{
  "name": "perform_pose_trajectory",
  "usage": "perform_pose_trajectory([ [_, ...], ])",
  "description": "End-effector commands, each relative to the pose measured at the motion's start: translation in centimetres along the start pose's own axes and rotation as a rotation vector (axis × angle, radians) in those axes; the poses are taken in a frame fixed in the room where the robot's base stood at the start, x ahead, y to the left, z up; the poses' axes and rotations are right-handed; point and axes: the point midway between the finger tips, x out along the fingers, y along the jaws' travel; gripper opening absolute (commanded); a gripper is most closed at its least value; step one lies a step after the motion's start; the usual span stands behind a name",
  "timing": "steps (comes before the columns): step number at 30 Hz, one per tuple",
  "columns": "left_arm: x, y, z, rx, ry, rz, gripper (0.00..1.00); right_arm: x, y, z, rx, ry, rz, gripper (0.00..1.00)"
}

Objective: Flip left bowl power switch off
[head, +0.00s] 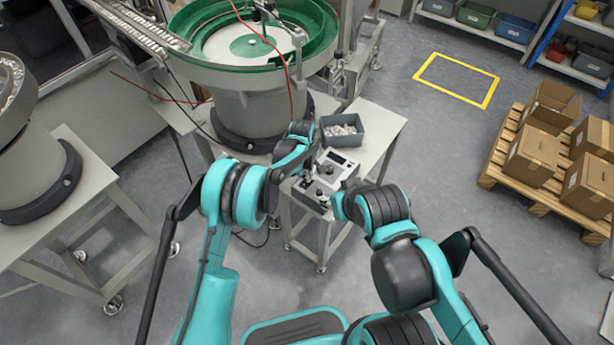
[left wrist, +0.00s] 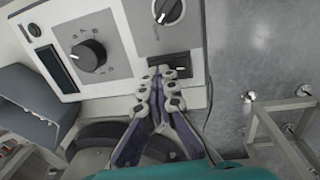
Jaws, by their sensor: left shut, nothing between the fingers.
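In the head view my left gripper (head: 307,178) is over the box.
A grey bin (head: 343,139) of small pale parts sits behind the box. Another feeder (head: 30,150) stands at left. A pallet (head: 500,165) with cardboard boxes is at right. A yellow floor square (head: 457,61) is empty.

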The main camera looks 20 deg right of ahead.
Motion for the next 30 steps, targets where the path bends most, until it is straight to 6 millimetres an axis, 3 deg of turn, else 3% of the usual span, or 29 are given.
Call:
perform_pose_trajectory([
  [26, -0.5, -1.6, 0.0, 0.0, -0.002, -0.002, 0.0, 0.1, 0.0, 0.0, 0.0, 0.0, 0.0, 0.4],
  [30, -1.5, -1.7, -0.4, -0.001, -0.002, -0.002, 0.0, -0.3, 0.0, -0.3, 0.0, 0.0, 0.0, 0.4],
])
